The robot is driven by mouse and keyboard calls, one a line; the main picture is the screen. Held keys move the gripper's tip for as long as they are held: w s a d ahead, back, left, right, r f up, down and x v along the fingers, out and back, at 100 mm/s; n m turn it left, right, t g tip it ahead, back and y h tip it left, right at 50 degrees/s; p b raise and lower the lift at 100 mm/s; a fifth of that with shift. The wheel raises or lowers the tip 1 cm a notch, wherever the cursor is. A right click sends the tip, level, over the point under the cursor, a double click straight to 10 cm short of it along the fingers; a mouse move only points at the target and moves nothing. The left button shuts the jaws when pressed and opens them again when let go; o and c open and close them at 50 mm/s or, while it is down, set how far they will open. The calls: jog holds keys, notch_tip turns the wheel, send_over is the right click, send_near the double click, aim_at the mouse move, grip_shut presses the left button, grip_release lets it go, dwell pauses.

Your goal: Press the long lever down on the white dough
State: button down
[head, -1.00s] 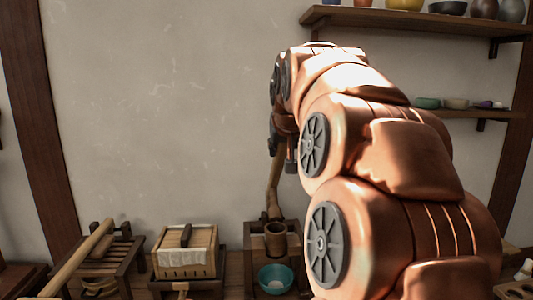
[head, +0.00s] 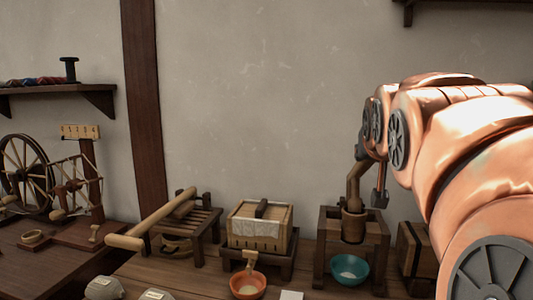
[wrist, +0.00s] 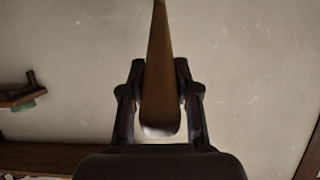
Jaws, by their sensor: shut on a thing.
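A long wooden lever (head: 355,184) stands steeply upright over a dark wooden press (head: 380,225) at the right of the bench in the head view. Its lower end is at a round wooden cup (head: 353,226) on the press. My gripper (head: 366,168) is shut on the lever's upper part. The wrist view shows the lever (wrist: 160,85) between both fingers, its rounded end close to the palm. No white dough is clearly visible; the inside of the cup is hidden. A teal bowl (head: 349,270) with something pale inside sits under the cup.
Left of the press stand a box press (head: 256,240) with white cloth and a slatted stand (head: 199,222) with a pole (head: 157,216) across it. An orange bowl (head: 248,287) is in front. A dark wooden box (head: 414,250) stands right of the press.

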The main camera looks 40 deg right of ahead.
jog(key=shift+s+a+f, duration=0.1)
dwell(0.4)
jog(key=c, duration=0.8)
grip_release()
jog(key=shift+c, duration=0.2)
jog(key=shift+r, duration=4.9)
